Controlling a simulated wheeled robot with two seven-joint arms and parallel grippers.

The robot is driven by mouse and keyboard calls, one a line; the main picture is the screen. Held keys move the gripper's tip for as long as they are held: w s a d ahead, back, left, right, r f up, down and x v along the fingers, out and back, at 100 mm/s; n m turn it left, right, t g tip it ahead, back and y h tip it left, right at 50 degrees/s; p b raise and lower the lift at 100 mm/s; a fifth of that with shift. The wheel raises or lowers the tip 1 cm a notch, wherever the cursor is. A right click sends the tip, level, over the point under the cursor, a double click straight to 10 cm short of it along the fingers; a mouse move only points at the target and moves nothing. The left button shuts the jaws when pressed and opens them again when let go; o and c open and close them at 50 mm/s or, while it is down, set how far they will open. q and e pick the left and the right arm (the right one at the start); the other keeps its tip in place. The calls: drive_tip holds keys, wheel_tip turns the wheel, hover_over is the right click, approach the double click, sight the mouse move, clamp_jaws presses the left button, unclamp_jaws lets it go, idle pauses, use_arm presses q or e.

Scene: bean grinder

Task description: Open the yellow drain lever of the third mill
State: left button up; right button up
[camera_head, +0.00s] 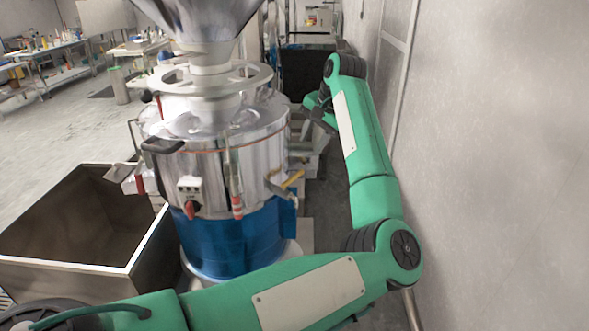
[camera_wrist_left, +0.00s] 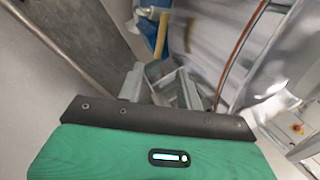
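The mill (camera_head: 225,165) is a shiny steel drum on a blue base with a hopper on top. Its yellow drain lever (camera_head: 292,180) sticks out at the drum's right side. In the left wrist view the yellow lever (camera_wrist_left: 161,35) shows above and beyond the fingertips, with a visible gap to them. My left gripper (camera_head: 314,118) is behind and to the right of the mill in the head view, partly hidden by its own wrist. In the left wrist view the two fingers of my left gripper (camera_wrist_left: 156,84) stand apart with nothing between them. My right gripper is not in view.
A pale wall (camera_head: 490,150) runs close along the right of my left arm. An open steel bin (camera_head: 70,266) stands left of the mill. Tables (camera_head: 50,58) with small items stand far back left. The floor (camera_head: 60,125) before them is clear.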

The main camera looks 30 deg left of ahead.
sight(294, 176)
use_arm(q)
drive_tip(key=p+x, duration=0.4)
drive_tip(key=x, duration=0.8)
drive_tip(key=shift+a, duration=0.1)
drive_tip(key=shift+a+f+p, duration=0.15)
drive_tip(key=shift+f+p, duration=0.2)
drive_tip(key=shift+f, duration=0.2)
clamp_jaws()
